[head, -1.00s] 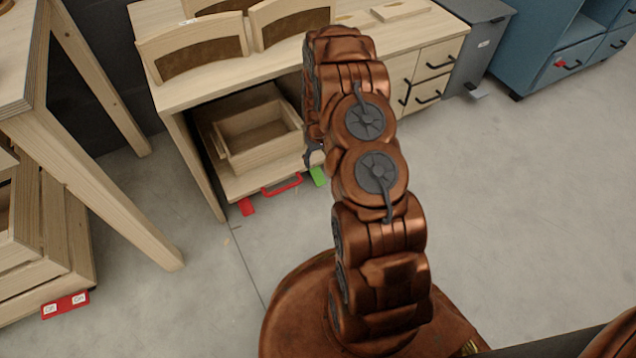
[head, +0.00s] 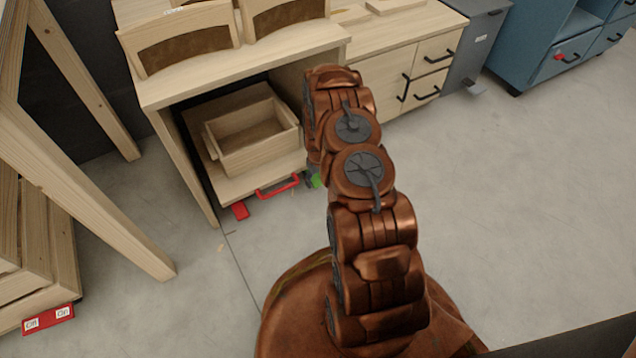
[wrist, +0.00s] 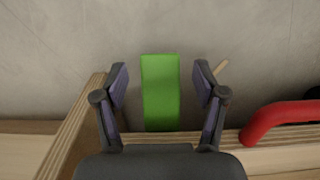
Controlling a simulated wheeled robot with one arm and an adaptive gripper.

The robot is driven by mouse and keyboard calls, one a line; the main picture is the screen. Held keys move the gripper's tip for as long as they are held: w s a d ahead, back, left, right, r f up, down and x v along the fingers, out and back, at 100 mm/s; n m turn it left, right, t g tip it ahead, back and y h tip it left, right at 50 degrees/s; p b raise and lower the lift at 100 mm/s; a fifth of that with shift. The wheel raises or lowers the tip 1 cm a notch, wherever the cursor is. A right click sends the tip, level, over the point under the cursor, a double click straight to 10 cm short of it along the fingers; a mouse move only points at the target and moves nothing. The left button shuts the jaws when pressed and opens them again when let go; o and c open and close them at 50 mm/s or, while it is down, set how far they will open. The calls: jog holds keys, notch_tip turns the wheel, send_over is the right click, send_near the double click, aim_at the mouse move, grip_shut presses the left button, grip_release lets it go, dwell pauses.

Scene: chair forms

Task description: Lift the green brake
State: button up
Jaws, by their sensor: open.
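The green brake (wrist: 160,92) is a flat bright green tab at the edge of the wooden cart. In the wrist view it lies between the two fingers of my gripper (wrist: 161,84), with a gap on each side. My gripper is open and not closed on it. In the head view only a small part of the green brake (head: 316,181) shows, beside my arm. The gripper is mostly hidden there behind the arm, with a dark bit of it next to the green.
A red handle (head: 278,186) is on the cart front, and in the wrist view this handle (wrist: 285,118) is just right of my gripper. A red brake (head: 240,210) sits further left. An open wooden box (head: 254,139) stands on the cart, under a desk (head: 187,93). Grey floor is clear at right.

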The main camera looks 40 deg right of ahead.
jog(key=shift+f, duration=0.7)
jog(key=shift+c, duration=0.2)
grip_shut()
